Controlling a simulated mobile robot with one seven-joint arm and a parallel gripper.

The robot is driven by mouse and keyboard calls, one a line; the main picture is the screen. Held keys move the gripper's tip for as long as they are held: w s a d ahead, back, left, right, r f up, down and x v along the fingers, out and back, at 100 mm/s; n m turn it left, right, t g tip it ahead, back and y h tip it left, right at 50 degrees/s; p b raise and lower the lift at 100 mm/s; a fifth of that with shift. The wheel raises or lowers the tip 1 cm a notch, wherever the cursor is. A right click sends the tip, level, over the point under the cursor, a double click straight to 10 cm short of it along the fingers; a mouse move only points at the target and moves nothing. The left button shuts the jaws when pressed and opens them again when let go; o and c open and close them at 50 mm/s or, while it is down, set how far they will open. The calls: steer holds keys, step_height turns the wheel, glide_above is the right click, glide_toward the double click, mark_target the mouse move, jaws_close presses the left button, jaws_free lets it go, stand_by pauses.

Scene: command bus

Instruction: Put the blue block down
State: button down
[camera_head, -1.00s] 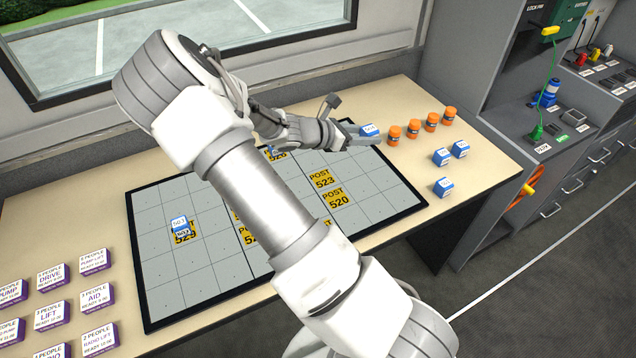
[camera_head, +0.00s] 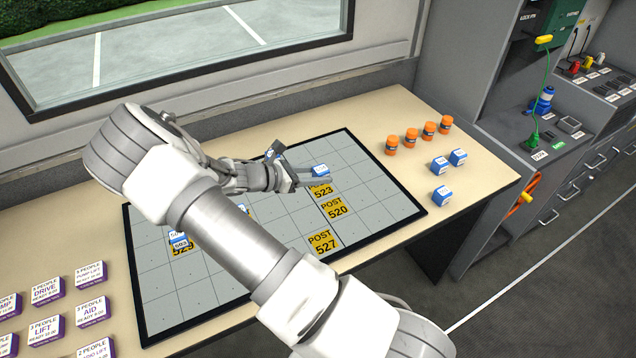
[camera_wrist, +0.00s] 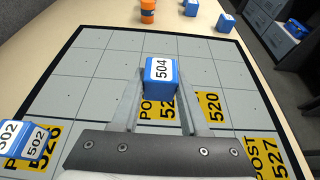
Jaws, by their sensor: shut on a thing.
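My gripper (camera_wrist: 161,95) is shut on a blue block with a white label reading 504 (camera_wrist: 161,75). In the head view the held block (camera_head: 320,171) is over the gridded grey board (camera_head: 360,160), by the yellow POST 523 label (camera_head: 322,191). In the wrist view part of that label is hidden behind the block and fingers. I cannot tell whether the block touches the board or hangs a little above it.
Another blue block, 502 (camera_wrist: 38,138), sits at POST 526. A blue block (camera_head: 180,241) is at POST 529. Orange cylinders (camera_head: 411,138) and several blue blocks (camera_head: 442,195) stand right of the board. White-topped purple blocks (camera_head: 47,290) are at left. POST 520 (camera_head: 335,208) and POST 527 (camera_head: 322,242) look clear.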

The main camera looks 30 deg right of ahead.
mark_target(318, 189)
steer(key=shift+f, duration=1.55)
steer(key=shift+f, duration=0.1)
steer(key=shift+f+b, duration=0.15)
steer(key=shift+b, duration=0.15)
steer(key=shift+c, duration=2.1)
jaws_free()
